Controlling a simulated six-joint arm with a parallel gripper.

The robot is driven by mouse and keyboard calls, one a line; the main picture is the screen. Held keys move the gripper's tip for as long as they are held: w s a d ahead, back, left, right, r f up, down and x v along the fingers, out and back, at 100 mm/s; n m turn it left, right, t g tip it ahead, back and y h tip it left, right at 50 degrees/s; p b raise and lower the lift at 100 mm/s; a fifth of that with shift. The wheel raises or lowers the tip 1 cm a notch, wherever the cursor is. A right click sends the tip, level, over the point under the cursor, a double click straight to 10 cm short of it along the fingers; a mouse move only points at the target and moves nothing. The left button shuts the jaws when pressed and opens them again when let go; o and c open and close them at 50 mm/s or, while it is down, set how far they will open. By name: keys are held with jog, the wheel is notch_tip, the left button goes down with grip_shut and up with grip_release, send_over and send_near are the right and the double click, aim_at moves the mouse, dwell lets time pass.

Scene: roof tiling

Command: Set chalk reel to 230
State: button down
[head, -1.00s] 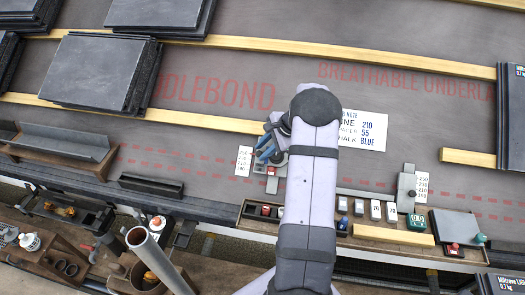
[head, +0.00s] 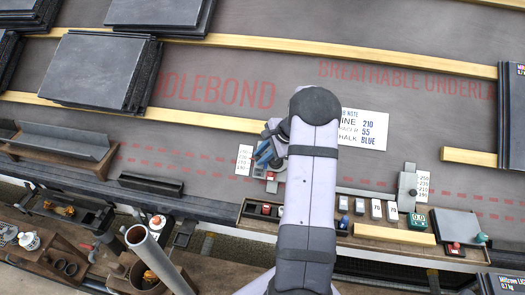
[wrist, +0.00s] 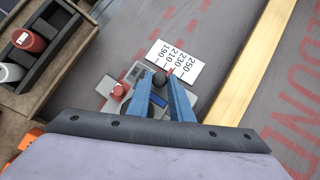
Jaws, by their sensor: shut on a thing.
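The chalk reel is a grey plate (wrist: 118,101) with a red knob (wrist: 120,90) and a black knob (wrist: 159,79), beside a white scale card (wrist: 180,62) reading 190, 210, 230 and 250. My gripper (wrist: 161,82) has its blue fingers closed around the black knob. A thin red pointer by the knob meets the card around its middle marks; the exact reading is too small to tell. In the head view the card (head: 244,160) stands just left of my gripper (head: 264,158), and my arm hides part of the reel.
A note card (head: 363,129) shows 210, 55 and BLUE, partly covered by my arm. A second grey slider (head: 406,188) with its own scale (head: 422,186) is at right. Wooden battens (head: 370,57) and slate stacks (head: 98,70) lie on the underlay.

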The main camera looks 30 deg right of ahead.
jog(key=c, duration=1.9)
grip_release()
jog(key=shift+o, duration=0.2)
jog(key=shift+r, duration=0.1)
jog(key=shift+d+r, duration=0.1)
jog(key=shift+r, duration=0.1)
jog(key=shift+p+v, duration=0.3)
jog(key=shift+v, duration=3.1)
jog(key=shift+s, duration=0.15)
